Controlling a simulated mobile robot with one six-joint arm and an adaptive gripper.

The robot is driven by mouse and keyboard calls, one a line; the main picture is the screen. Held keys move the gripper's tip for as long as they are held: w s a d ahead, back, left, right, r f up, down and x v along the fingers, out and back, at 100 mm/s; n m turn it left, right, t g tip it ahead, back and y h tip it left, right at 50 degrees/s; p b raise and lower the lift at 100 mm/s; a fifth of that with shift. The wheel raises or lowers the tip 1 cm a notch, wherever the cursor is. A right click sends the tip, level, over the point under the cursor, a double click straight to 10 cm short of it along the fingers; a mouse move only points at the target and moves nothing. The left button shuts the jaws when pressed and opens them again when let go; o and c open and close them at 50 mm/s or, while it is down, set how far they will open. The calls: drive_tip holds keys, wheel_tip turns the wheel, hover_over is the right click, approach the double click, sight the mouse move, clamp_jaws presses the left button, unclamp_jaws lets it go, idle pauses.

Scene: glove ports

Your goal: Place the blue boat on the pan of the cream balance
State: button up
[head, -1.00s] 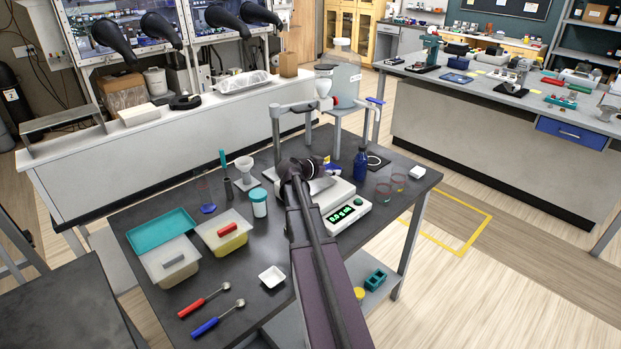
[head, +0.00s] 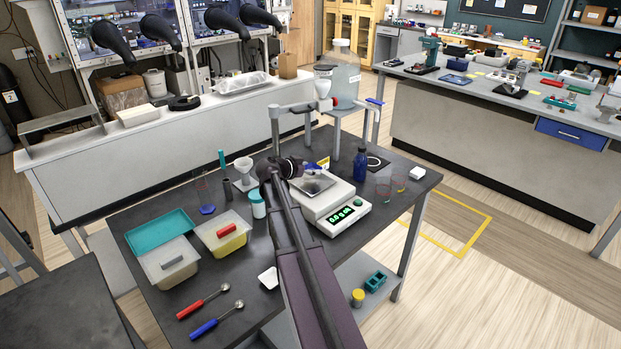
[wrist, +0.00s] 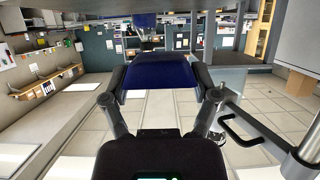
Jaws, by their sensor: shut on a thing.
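The cream balance (head: 340,210) stands on the dark table with a lit green display. Its pan (head: 316,184) is in view and looks empty. My gripper (wrist: 159,78) is shut on the blue boat (wrist: 158,74), which spans between the two fingers in the wrist view. In the head view a small part of the blue boat (head: 312,166) shows beyond my wrist, by the far side of the balance. My arm hides most of the gripper there. I cannot tell the boat's height above the balance.
A blue bottle (head: 360,164) stands to the right behind the balance. A small white dish (head: 268,278) lies in front.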

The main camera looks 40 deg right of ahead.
sight(310, 183)
drive_tip(key=shift+s+f+b, duration=0.1)
drive_tip(key=shift+f+b, duration=1.3)
drive_tip(key=shift+f, duration=0.3)
drive_tip(key=shift+f, duration=0.15)
drive_tip(key=o, duration=0.5)
drive_tip(key=shift+r, duration=0.2)
drive_tip(key=shift+a+r, duration=0.15)
drive_tip(key=shift+a, duration=0.05)
drive_tip(key=p+v, duration=0.4)
drive_tip(key=v, duration=0.7)
drive_tip(key=shift+a+p, duration=0.2)
drive_tip(key=shift+p, duration=0.1)
